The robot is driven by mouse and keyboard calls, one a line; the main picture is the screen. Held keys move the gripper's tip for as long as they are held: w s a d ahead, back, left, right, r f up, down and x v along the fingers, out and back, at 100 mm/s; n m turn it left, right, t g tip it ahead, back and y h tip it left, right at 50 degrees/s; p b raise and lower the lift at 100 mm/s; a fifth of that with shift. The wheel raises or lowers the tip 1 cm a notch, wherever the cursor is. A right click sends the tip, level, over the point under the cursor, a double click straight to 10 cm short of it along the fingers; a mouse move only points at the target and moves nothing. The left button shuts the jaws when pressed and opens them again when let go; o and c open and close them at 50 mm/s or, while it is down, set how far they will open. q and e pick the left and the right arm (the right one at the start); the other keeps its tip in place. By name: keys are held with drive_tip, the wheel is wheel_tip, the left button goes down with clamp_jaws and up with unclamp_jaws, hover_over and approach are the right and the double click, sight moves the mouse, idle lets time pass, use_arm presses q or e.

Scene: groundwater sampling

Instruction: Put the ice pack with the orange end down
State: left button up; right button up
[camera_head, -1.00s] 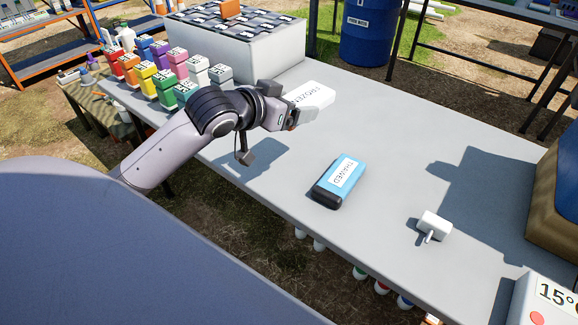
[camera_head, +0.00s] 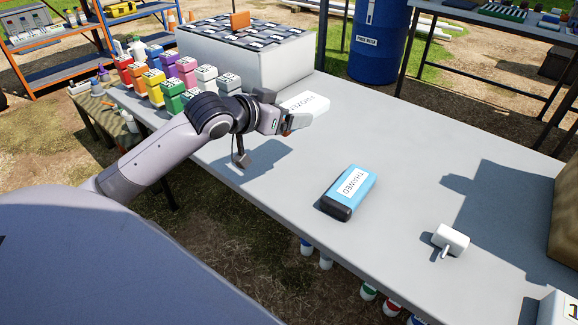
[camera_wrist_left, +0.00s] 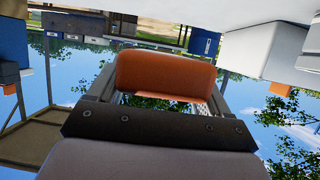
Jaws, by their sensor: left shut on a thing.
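The ice pack with the orange end is in my left gripper (camera_head: 288,122). In the head view its white body (camera_head: 307,103), lettered FROZEN, shows beyond the fingers, over the far part of the grey table. In the left wrist view its orange end (camera_wrist_left: 165,76) faces the camera, between the fingers. My left gripper is shut on it. I cannot tell whether its underside touches the tabletop. A blue ice pack (camera_head: 351,188) with a dark end and a THAWED label lies on the table nearer the front. My right gripper is not in view.
The grey table (camera_head: 405,165) is clear between the packs and along its far edge. A large pale box (camera_head: 245,66) with a checkered top stands behind the held pack. Several coloured bottles (camera_head: 174,97) stand left. A small white device (camera_head: 450,240) lies right.

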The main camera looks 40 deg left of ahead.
use_arm(q)
drive_tip(key=b, duration=0.2)
hover_over(287, 172)
wheel_tip(287, 172, down, 10)
drive_tip(key=shift+f, duration=1.85)
drive_tip(key=shift+f, duration=0.1)
drive_tip(key=o, duration=1.2)
drive_tip(key=shift+f, duration=0.15)
